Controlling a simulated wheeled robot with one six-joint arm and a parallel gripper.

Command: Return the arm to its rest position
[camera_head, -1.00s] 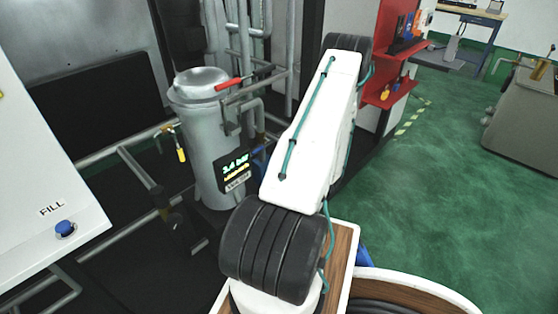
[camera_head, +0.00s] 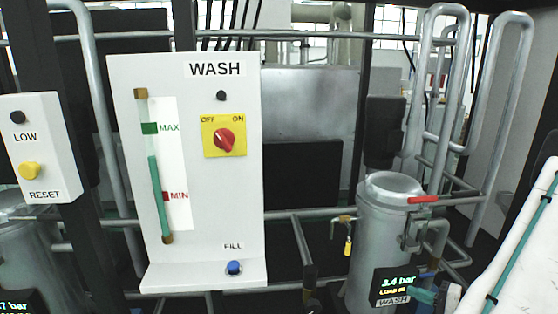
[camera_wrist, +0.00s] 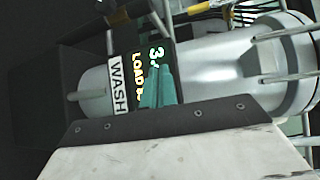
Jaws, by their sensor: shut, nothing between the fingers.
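My gripper (camera_wrist: 157,88) shows in the wrist view as teal fingers close together, shut and empty. Behind the fingers in that view are the dark display (camera_wrist: 150,60) and the WASH label of the grey filter vessel (camera_wrist: 225,75), seen sideways; the gap between them cannot be judged. In the head view a white link of my arm stands at the right edge. A teal tip in front of the vessel's display there looks like my gripper (camera_head: 422,295).
The WASH panel (camera_head: 120,100) has a sight tube, a red rotary switch (camera_head: 224,140) and a blue FILL button (camera_head: 233,267). The vessel (camera_head: 385,225) has a red-handled lid clamp, with pipes around it. A LOW/RESET box (camera_head: 38,150) is at the left. The display reads 3.4 bar.

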